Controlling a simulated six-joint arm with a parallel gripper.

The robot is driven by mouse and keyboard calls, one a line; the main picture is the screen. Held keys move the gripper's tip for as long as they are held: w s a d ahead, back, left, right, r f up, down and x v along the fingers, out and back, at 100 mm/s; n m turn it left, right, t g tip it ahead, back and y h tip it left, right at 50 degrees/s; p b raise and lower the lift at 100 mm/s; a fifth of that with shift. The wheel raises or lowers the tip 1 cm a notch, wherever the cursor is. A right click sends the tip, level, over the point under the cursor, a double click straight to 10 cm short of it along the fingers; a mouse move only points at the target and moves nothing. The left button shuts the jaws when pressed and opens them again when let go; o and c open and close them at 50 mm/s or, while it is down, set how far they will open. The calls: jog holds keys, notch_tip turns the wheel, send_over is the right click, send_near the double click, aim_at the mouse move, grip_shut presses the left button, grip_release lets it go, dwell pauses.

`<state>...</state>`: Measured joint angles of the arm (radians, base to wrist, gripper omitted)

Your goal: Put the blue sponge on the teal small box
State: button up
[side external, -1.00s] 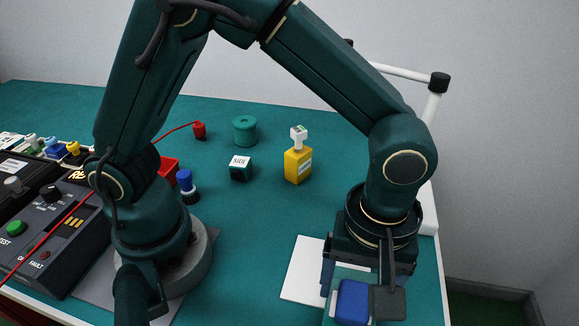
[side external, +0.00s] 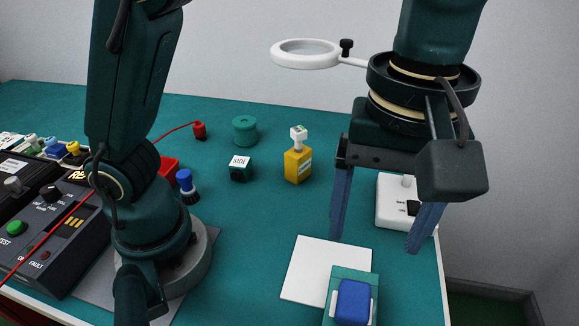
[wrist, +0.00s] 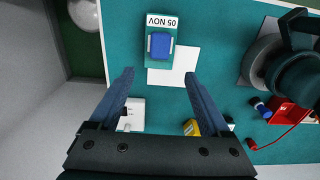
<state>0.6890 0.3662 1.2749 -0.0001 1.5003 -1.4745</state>
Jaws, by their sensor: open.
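The blue sponge (side external: 353,302) lies on top of the teal small box (side external: 368,276) at the front right in the side view, between two small white side pieces. In the wrist view, the sponge (wrist: 160,46) rests on the box (wrist: 150,62), whose white label reads "05 NOV". My gripper (side external: 375,245) is open and empty above and behind the box, apart from the sponge. In the wrist view, the sponge shows beyond the spread fingertips (wrist: 158,73).
A white sheet (side external: 318,268) lies beside the box. A white switch box (side external: 392,204) stands behind my fingers. A ring magnifier (side external: 305,54) overhangs the back right.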

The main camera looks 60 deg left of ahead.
jog(key=s+a+f+m+t, duration=0.1)
jog(key=a+m, duration=0.3)
jog(key=a, duration=0.5)
jog(key=s+a+m+t, duration=0.3)
jog(key=a+m+t, duration=0.1)
jog(key=a, duration=0.5)
jog(key=shift+s+f+m+t, duration=0.3)
jog(key=shift+f+m, duration=0.05)
jog(key=shift+m, duration=0.15)
